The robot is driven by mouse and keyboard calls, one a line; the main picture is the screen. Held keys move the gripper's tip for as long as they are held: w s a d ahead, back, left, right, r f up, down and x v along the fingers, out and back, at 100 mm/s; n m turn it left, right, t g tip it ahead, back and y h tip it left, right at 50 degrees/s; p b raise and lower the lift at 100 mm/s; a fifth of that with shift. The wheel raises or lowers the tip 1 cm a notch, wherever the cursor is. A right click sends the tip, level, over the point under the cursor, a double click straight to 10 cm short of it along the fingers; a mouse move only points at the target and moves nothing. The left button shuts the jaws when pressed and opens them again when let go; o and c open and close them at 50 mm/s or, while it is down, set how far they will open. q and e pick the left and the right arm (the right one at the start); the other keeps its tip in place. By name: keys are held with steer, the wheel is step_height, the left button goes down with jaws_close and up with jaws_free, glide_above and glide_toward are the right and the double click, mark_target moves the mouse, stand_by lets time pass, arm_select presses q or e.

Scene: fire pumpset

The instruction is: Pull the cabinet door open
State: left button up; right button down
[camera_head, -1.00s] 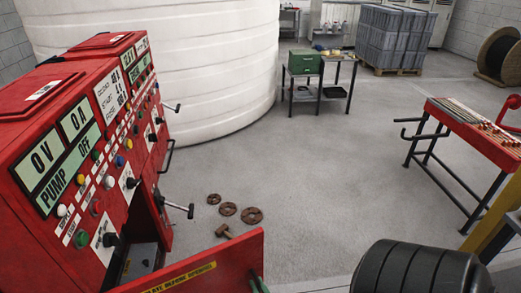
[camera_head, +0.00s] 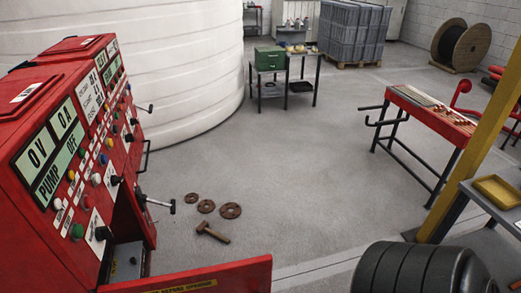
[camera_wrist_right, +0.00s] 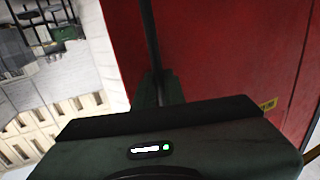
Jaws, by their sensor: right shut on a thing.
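The red cabinet (camera_head: 60,170) stands at the left in the head view. Its door (camera_head: 235,275) is swung out at the bottom of the picture, with a yellow label strip on it. The cabinet's dark inside shows behind the door. In the right wrist view the red door panel (camera_wrist_right: 225,50) fills the upper right. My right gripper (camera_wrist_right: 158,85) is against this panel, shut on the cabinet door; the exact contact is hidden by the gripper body. It is not visible in the head view. My left gripper is in neither current view.
A hammer (camera_head: 212,232) and several rusty rings (camera_head: 230,210) lie on the floor beyond the door. A dark ribbed cylinder (camera_head: 420,270) is at the bottom right. A red-topped bench (camera_head: 430,110) stands at the right. The middle floor is clear.

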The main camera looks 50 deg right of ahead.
arm_select(q)
steer(key=shift+a, duration=0.45)
arm_select(e)
steer(key=shift+s+a, duration=0.1)
steer(key=shift+a, duration=0.15)
arm_select(q)
steer(key=shift+w, duration=0.1)
arm_select(e)
steer(key=c, duration=1.5)
jaws_free()
